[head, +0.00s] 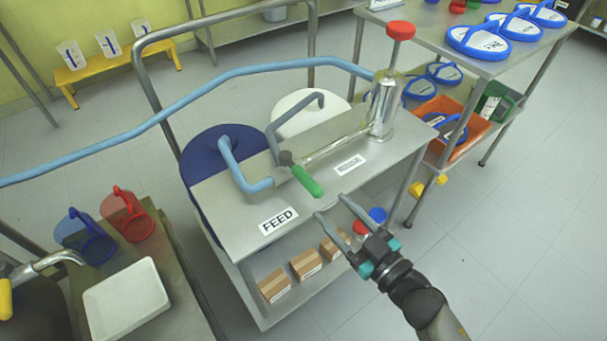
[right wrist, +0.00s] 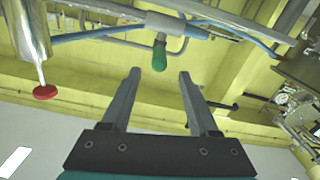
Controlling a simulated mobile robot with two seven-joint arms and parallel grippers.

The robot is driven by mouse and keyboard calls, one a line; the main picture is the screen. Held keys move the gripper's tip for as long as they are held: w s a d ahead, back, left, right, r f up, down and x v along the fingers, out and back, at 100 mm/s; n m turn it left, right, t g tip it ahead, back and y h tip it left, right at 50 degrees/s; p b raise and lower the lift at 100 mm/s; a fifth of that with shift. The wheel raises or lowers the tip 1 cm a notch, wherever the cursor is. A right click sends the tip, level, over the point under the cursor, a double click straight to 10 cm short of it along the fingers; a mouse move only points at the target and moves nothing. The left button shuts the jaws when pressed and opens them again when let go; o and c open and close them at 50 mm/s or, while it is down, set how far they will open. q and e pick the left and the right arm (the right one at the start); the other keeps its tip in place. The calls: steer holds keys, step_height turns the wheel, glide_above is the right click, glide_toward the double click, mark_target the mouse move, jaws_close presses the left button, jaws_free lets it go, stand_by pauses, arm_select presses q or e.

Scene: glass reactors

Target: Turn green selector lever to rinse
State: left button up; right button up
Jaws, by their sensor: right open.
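The green selector lever (head: 307,182) sticks out from a valve on the pipework above a steel cart, pointing toward the lower right in the head view. In the right wrist view the green lever (right wrist: 159,54) hangs beyond the fingertips, roughly between them. My right gripper (head: 328,207) is open and empty, just to the lower right of the lever and apart from it. Its two fingers (right wrist: 156,75) show spread in the right wrist view. A FEED label (head: 278,220) lies on the cart top; another label (head: 349,165) is too small to read. My left gripper is not in view.
A steel cylinder with a red knob (head: 400,30) stands at the cart's back right. A blue hose (head: 160,118) runs left from it. Small boxes (head: 305,264) sit on the cart's lower shelf. A side table with a white tray (head: 126,300) stands at left.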

mark_target(298, 172)
steer(key=b+x, duration=0.1)
steer(key=x, duration=0.9)
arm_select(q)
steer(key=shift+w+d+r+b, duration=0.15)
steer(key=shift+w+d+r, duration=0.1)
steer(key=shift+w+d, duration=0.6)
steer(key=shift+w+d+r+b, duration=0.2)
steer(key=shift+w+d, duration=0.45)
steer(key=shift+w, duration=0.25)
arm_select(e)
steer(key=shift+w+a, duration=0.35)
steer(key=shift+w, duration=0.25)
jaws_close()
